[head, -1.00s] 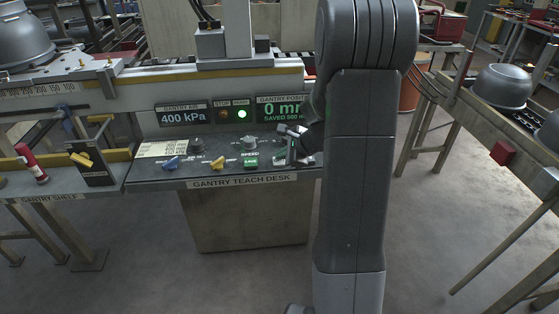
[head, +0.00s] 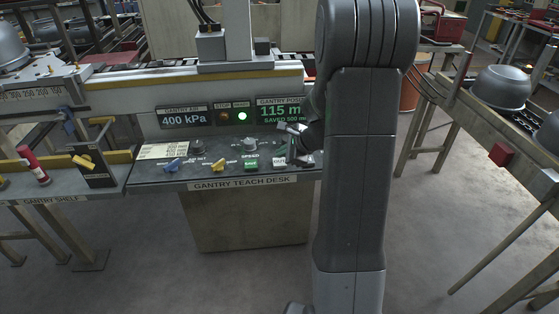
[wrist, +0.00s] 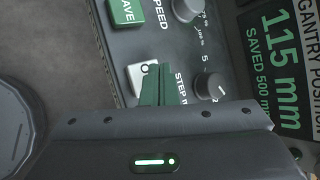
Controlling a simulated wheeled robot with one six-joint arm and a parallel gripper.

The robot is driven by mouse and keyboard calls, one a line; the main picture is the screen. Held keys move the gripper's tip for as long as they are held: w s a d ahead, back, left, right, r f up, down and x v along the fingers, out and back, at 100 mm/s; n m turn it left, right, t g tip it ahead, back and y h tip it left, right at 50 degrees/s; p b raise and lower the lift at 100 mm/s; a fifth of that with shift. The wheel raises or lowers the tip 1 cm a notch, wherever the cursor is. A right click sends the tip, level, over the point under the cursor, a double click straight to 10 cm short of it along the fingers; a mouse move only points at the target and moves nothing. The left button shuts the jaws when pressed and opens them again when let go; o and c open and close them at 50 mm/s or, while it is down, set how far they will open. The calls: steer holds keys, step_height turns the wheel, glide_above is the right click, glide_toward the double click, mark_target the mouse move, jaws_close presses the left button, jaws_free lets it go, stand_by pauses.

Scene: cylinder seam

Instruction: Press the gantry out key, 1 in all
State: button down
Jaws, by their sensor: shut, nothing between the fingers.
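The white gantry out key (head: 279,162) sits on the front right of the teach desk, its label partly legible as OUT. In the wrist view the white key (wrist: 140,78) is partly covered by my green fingertips. My gripper (head: 292,152) is shut and empty, pointing down at the key's right side; the wrist view shows the closed fingers (wrist: 160,75) over its edge. Whether they touch it I cannot tell. The gantry position display (head: 281,110) is partly hidden by my arm; the wrist view display (wrist: 280,75) reads 115 mm, saved 500 mm.
The green save key (head: 251,163) is left of the out key, with the speed knob (head: 250,145) behind it. A step knob (wrist: 210,87) is close right of my fingers in the wrist view.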

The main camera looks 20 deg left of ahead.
mark_target(283, 163)
steer(key=shift+r, duration=0.1)
step_height(283, 163, up, 5)
steer(key=p, duration=0.4)
stand_by(0.8)
